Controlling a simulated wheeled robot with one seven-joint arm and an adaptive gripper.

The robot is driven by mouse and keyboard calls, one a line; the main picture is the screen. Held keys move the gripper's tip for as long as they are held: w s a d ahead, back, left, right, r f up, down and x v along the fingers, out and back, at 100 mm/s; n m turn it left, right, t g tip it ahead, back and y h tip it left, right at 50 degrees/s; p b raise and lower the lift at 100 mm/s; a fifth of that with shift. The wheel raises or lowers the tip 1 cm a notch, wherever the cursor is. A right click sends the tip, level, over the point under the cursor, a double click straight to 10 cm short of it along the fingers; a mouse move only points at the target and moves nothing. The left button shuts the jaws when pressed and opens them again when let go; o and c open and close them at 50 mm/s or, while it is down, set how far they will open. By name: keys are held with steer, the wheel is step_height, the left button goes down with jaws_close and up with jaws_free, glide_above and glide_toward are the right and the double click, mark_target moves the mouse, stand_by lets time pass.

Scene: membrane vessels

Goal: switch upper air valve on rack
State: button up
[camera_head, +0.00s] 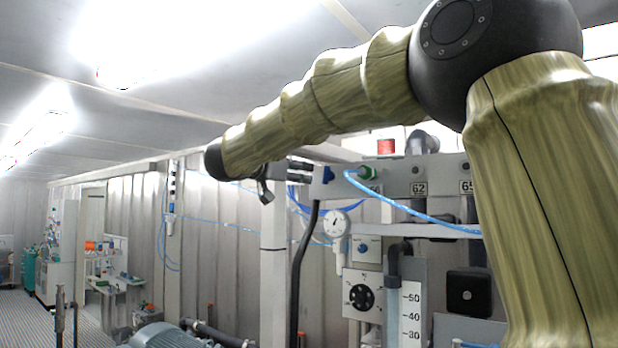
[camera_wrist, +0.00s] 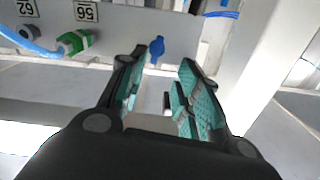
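A small blue valve handle (camera_wrist: 157,48) sits on the front of the grey rack panel (camera_wrist: 120,25). It also shows in the head view (camera_head: 328,176), just right of my fingertips. My gripper (camera_wrist: 171,56) is open, with teal-padded fingers and nothing held. In the wrist view the handle appears by the left fingertip, at the mouth of the gap; I cannot tell whether they touch. In the head view my gripper (camera_head: 300,172) reaches in from the left, at the height of the handle.
A green fitting (camera_head: 366,172) with a blue hose (camera_head: 405,212) is right of the handle. A white pressure gauge (camera_head: 337,223) and a lower panel with a black knob (camera_head: 361,297) are below. A black hose (camera_head: 297,265) hangs beneath my gripper. A white post (camera_wrist: 270,60) stands beside it.

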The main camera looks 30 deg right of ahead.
mark_target(324, 174)
steer(key=p+x, duration=0.1)
steer(key=x, duration=0.2)
steer(key=p+x, duration=0.2)
steer(key=x, duration=0.1)
steer(key=r+p+x, duration=0.1)
steer(key=x, duration=0.2)
steer(key=shift+s+d+p, duration=0.2)
steer(key=shift+s+p, duration=0.05)
steer(key=shift+p, duration=0.1)
steer(key=shift+s+d, duration=0.15)
steer(key=shift+d, duration=0.35)
steer(key=shift+w+f, duration=0.25)
steer(key=shift+w, duration=0.25)
steer(key=shift+s+d+r, duration=0.1)
steer(key=shift+s, duration=0.15)
steer(key=c, duration=0.3)
jaws_close()
